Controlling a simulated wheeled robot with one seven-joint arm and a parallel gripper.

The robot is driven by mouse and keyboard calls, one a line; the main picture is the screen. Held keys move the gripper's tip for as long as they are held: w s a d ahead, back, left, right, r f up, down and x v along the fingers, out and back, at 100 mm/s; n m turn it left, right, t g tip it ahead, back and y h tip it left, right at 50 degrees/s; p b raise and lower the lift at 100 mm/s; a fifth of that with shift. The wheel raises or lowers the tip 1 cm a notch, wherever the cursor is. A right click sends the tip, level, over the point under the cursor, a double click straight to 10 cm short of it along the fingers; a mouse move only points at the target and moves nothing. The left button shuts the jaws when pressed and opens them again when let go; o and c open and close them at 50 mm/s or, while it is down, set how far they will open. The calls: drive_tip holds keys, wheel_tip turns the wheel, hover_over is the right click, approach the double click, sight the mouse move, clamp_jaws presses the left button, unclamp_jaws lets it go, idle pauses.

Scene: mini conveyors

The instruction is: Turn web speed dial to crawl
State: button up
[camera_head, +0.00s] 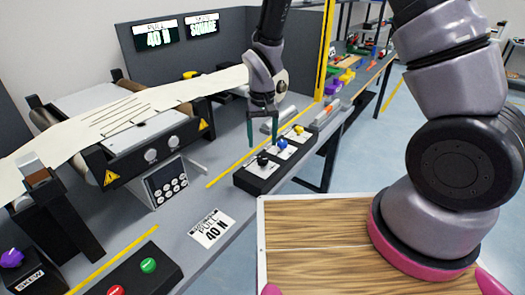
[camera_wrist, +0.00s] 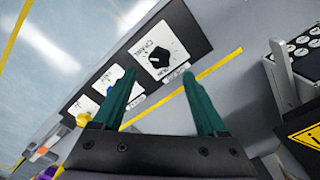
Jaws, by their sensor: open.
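A black dial (camera_head: 262,161) sits on a white plate at the near end of a black control box (camera_head: 243,181). In the wrist view the black dial (camera_wrist: 160,57) lies just beyond and between my fingertips, with small lettering around it. One word looks like "RUN"; the other is hard to read, and I cannot tell which the dial points to. My gripper (camera_head: 262,142) is open and empty above the box, fingers pointing down, apart from the dial. Its green fingers also show in the wrist view (camera_wrist: 158,75).
A blue dial (camera_head: 282,143) and a yellow dial (camera_head: 298,130) follow along the same box. A roller machine with a pale web (camera_head: 110,116) and a keypad (camera_head: 168,182) stand to the left. Red (camera_head: 116,290) and green (camera_head: 148,265) buttons are in front.

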drive_tip(key=shift+r, duration=2.15)
drive_tip(key=d+r+m+t+y, duration=0.1)
drive_tip(key=d+r+t, duration=0.1)
drive_tip(key=d+r, duration=0.6)
drive_tip(key=d+r+m+t+y, duration=0.15)
drive_tip(key=d+r, duration=0.25)
drive_tip(key=r, duration=0.8)
drive_tip(key=s+d+r+m+t, duration=0.3)
drive_tip(key=s+d+r, duration=0.8)
drive_tip(key=s, duration=0.1)
drive_tip(key=shift+s+r+t, duration=0.25)
drive_tip(key=shift+r+t, duration=0.1)
